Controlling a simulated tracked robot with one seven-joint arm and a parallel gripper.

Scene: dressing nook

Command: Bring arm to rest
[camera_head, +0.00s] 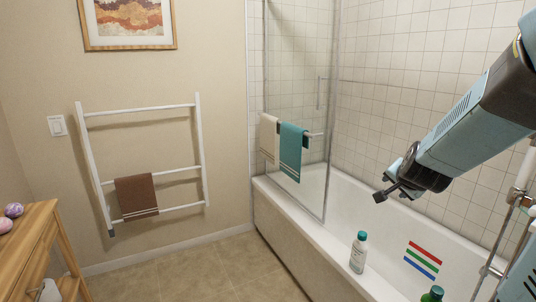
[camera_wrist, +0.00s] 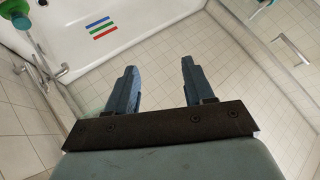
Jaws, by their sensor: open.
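My arm reaches in from the right in the head view, with my gripper (camera_head: 386,194) over the bathtub. In the wrist view my gripper (camera_wrist: 158,82) has its two fingers well apart, with nothing between them. White wall tiles show beyond the fingers. In the head view the gripper is small and seen from the side, so the gap between its fingers does not show there.
The bathtub (camera_head: 278,222) has a glass screen (camera_head: 295,95) with two towels. A white bottle (camera_head: 358,252) stands on its rim, and a green bottle (camera_head: 432,294) is nearby. Floor between is clear.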

